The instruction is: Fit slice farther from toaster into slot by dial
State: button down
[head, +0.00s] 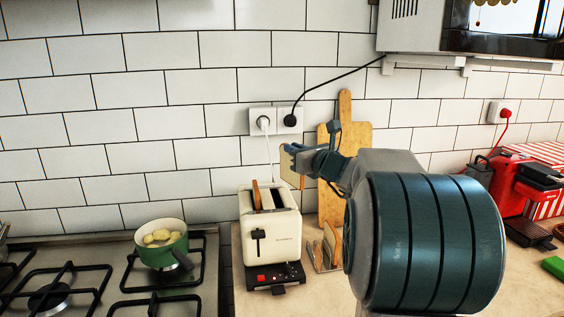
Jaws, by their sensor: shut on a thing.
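The cream toaster (270,232) stands on the counter beside the hob, its front with lever and control panel (275,276) facing me. A brown slice (256,194) stands up out of its left slot. The right slot (278,200) looks dark and empty. My arm hides part of the gripper. The rack (318,262) right of the toaster holds bread (332,240), partly hidden by my arm.
Wooden cutting boards (346,115) lean on the tiled wall behind my gripper. A white plug cable (269,148) hangs behind the toaster. A green pot (162,245) sits on the hob at left. A red appliance (508,195) stands at far right.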

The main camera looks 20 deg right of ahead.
aim_at(282, 144)
jog(key=s+d+r, duration=0.4)
jog(key=s+d, duration=0.1)
jog(key=w+a+f+m+h+b, duration=0.1)
jog(key=w+a+h+b, duration=0.1)
jog(key=w+b, duration=0.1)
jog(key=w+a+f+m+h+b, duration=0.1)
jog(key=w+a+h+b, duration=0.1)
jog(key=b, duration=0.3)
jog(key=w+a+f+m+h+b, duration=0.1)
jog(key=w+a+b, duration=0.1)
jog(key=w+b, duration=0.2)
jog(key=shift+w+a+f+m+h, duration=0.3)
jog(key=shift+w+f+h, duration=0.05)
jog(key=shift+w+h, duration=0.1)
jog(key=shift+w+a+r+m+h+b, duration=0.15)
jog(key=shift+w+a+m+h+b, duration=0.15)
jog(key=shift+a+m+h+b, duration=0.25)
jog(key=shift+a, duration=0.1)
notch_tip(282, 144, down, 6)
jog(key=b, duration=0.6)
jog(key=shift+r, duration=0.1)
notch_tip(282, 144, down, 7)
jog(key=b, duration=0.7)
dwell(2.3)
jog(key=c, duration=1.4)
grip_release()
